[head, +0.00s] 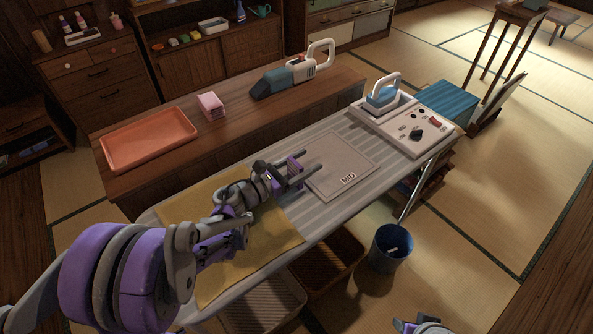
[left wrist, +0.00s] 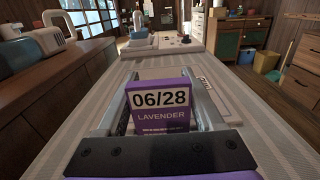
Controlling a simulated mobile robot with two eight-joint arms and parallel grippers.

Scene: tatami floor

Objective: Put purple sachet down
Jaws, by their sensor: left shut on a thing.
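My left gripper (head: 309,163) reaches in over the ironing board (head: 316,132) and is shut on the purple sachet (head: 295,168). In the left wrist view the sachet (left wrist: 160,107) stands upright between the two fingers, its label reading "06/28 LAVENDER". It is at the left edge of a grey mat marked "MID" (head: 345,158). I cannot tell whether its bottom touches the surface. Only part of my right gripper (head: 424,326) shows at the bottom edge of the head view, and its jaws are unclear.
A yellow cloth (head: 282,236) lies under my left arm. An iron (head: 383,96) rests on the panel at the board's far end. A wooden counter behind holds an orange tray (head: 150,137), a pink box (head: 211,106) and a handheld vacuum (head: 283,77). A blue bin (head: 390,248) stands below.

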